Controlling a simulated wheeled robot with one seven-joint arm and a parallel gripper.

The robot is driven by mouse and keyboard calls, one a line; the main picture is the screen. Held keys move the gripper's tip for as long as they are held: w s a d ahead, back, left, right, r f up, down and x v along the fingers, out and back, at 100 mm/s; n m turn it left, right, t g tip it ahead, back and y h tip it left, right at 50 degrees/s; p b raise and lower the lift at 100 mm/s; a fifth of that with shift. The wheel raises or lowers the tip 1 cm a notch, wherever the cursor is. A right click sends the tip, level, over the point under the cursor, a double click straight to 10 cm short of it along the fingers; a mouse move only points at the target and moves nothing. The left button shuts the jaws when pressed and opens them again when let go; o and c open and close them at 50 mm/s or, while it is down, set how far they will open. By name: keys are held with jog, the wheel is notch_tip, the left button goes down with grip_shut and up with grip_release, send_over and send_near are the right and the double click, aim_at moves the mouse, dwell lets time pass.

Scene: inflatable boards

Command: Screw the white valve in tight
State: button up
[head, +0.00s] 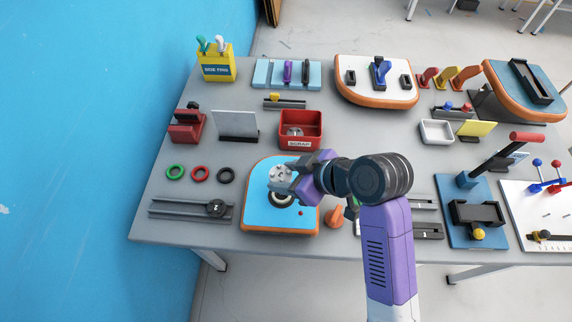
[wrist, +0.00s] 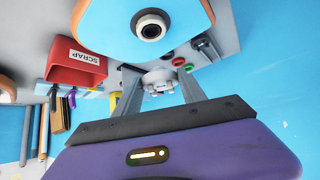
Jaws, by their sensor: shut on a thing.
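My gripper (head: 284,180) is shut on the white valve (head: 277,172), a round piece with small knobs. In the wrist view the valve (wrist: 158,77) sits between the two fingertips. The blue board with an orange rim (head: 262,217) lies on the table below. Its dark round socket with a pale ring (head: 283,200) is partly covered by my gripper in the head view. In the wrist view the socket (wrist: 150,28) shows clear and open, apart from the valve. The valve appears held above the board, not in the socket.
A red scrap bin (head: 300,130) stands behind the board. Green, red and black rings (head: 200,173) and a metal rail (head: 188,209) lie to the left. An orange cone-like piece (head: 335,216) is close on the right. Several fixtures fill the table's right side.

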jog(key=shift+p, duration=0.3)
jog(key=shift+f+b, duration=2)
jog(key=shift+f, duration=0.85)
jog(key=shift+p, duration=0.55)
jog(key=shift+f+b, duration=0.75)
jog(key=shift+f, duration=0.35)
jog(key=o, duration=1.4)
jog(key=shift+b+v, duration=0.45)
jog(key=shift+v, duration=3.55)
jog(key=shift+w, duration=0.1)
